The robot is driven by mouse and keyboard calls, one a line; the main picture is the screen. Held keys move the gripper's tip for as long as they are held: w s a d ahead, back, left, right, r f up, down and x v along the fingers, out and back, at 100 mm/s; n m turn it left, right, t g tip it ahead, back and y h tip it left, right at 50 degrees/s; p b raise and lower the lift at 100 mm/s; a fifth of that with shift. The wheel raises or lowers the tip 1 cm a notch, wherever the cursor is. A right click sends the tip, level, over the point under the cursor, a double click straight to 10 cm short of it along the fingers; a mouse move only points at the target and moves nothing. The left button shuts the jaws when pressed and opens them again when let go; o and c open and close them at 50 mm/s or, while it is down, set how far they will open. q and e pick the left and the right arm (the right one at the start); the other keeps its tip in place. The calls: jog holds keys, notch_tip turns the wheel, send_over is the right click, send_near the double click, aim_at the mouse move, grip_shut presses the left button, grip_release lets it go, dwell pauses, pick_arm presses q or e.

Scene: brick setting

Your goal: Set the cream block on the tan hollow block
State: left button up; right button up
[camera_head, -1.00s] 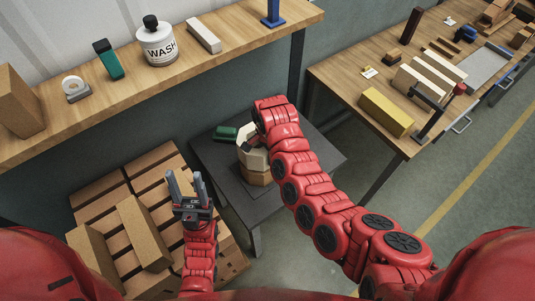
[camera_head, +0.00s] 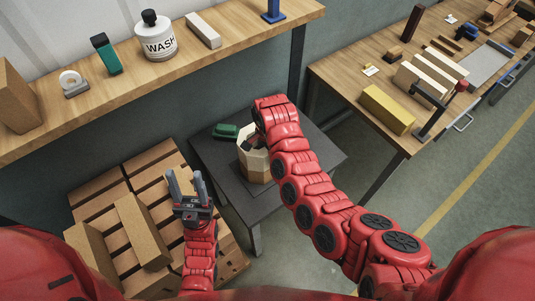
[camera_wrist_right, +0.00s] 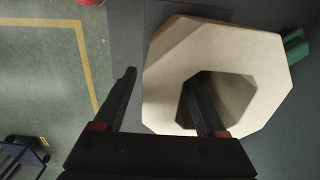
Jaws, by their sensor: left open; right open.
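The cream block (camera_head: 250,160), an eight-sided ring with a hole, rests on the tan hollow block (camera_head: 257,179) on the low dark table. In the right wrist view the cream block (camera_wrist_right: 165,95) fills the upper right, and its hole shows. My right gripper (camera_wrist_right: 160,77) is open around the ring's near left wall, one finger at the hole and the other outside. Whether the fingers touch the wall cannot be told. In the head view the right gripper is mostly hidden by my red arm. My left gripper (camera_head: 185,174) is open, empty and pointing up, left of the table.
The low dark table (camera_head: 225,178) also holds a green object (camera_head: 225,130) behind the blocks. Cardboard boxes (camera_head: 140,230) on a pallet lie at the left. A wooden shelf (camera_head: 120,95) spans the upper left, and a workbench (camera_head: 350,85) stands at the right.

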jog(key=shift+r+p, duration=0.75)
jog(key=shift+r, duration=0.15)
notch_tip(320, 180, up, 4)
jog(key=shift+w+r+b, duration=0.1)
jog(key=shift+b, duration=0.85)
notch_tip(320, 180, up, 6)
jog(key=shift+r+p, duration=0.25)
jog(key=shift+p, duration=0.7)
jog(key=shift+r, duration=0.35)
